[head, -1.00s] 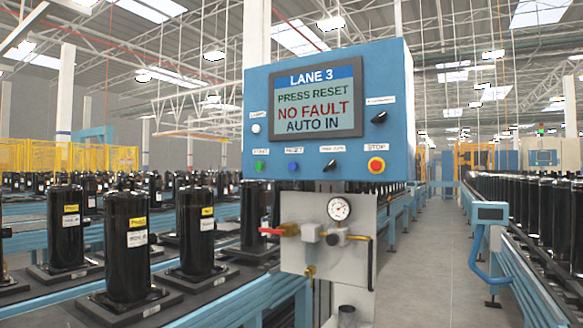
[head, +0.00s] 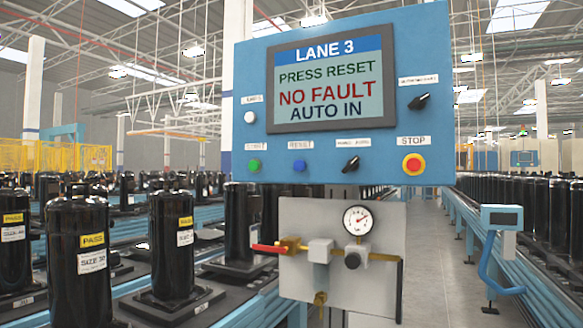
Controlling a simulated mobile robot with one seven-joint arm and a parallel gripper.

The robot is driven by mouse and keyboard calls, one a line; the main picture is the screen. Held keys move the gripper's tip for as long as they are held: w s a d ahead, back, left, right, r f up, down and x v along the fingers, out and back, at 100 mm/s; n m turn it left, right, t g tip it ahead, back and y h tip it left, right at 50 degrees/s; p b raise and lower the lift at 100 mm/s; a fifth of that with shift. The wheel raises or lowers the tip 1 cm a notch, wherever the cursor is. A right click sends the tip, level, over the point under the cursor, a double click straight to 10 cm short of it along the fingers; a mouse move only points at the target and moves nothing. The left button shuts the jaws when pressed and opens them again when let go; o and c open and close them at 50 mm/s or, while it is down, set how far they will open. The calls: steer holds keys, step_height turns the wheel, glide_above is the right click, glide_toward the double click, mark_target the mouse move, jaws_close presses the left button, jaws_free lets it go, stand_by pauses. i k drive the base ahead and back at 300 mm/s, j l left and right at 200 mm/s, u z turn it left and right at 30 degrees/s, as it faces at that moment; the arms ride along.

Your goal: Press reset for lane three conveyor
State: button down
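The blue control panel (head: 420,60) stands at the middle of the head view. Its screen (head: 331,85) reads LANE 3, PRESS RESET, NO FAULT, AUTO IN. Along its lower edge are a green START button (head: 255,165), a blue RESET button (head: 299,165), a black selector knob (head: 350,164) and a red STOP button (head: 413,164) with a yellow surround. A white lamp (head: 250,117) is at the left, and another black knob (head: 419,102) is at the right. My gripper is not in view.
Below the panel, a grey plate (head: 345,285) carries a gauge (head: 358,220) and a red-handled valve (head: 268,249). Black compressors (head: 80,255) stand on the left conveyor. A small blue-framed box (head: 501,217) with a curved handle is at the right. An aisle floor (head: 430,260) lies between.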

mark_target(299, 165)
steer(key=i+l, duration=0.15)
steer(key=i, duration=0.4)
steer(key=i+l+z, duration=0.15)
steer(key=i, duration=0.35)
steer(key=i+l, duration=0.1)
steer(key=l, duration=0.3)
steer(key=i+l, duration=0.1)
steer(key=l, duration=0.3)
steer(key=i+l, duration=0.1)
steer(key=l, duration=0.3)
